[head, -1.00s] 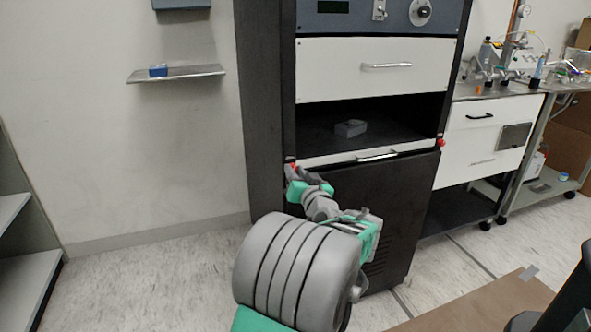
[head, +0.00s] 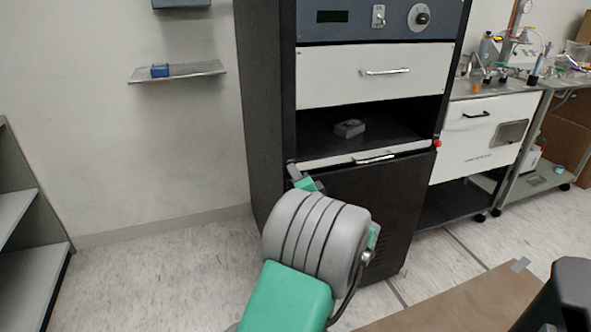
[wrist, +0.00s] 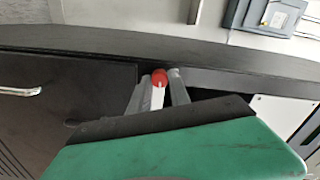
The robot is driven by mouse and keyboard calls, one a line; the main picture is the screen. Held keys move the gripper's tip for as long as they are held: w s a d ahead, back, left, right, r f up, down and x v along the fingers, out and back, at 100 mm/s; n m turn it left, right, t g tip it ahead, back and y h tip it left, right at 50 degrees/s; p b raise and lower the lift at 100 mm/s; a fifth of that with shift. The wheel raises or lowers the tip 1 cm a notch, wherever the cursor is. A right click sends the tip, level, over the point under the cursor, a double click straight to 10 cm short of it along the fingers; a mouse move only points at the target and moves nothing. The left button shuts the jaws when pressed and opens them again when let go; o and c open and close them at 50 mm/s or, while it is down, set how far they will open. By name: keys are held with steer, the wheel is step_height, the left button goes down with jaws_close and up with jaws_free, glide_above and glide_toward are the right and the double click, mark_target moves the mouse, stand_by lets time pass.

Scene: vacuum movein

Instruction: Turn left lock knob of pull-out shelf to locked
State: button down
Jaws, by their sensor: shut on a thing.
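The left lock knob is red and shows in the wrist view (wrist: 159,78), between the two finger ends of my gripper (wrist: 160,90). My gripper is shut on it. In the head view my gripper (head: 296,174) is at the left end of the pull-out shelf's pale front edge (head: 325,161), and the left knob is hidden there. The right lock knob (head: 438,143) is red and sits at the shelf's right end. I cannot tell from these frames how far the left knob is turned.
The shelf carries a small grey block (head: 349,128) and has a silver handle (head: 375,158). A white drawer (head: 340,85) is above it and a dark cabinet panel (head: 400,205) below.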

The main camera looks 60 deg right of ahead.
steer(key=shift+m+p, duration=0.5)
steer(key=shift+m, duration=0.3)
steer(key=c, duration=1.2)
jaws_free()
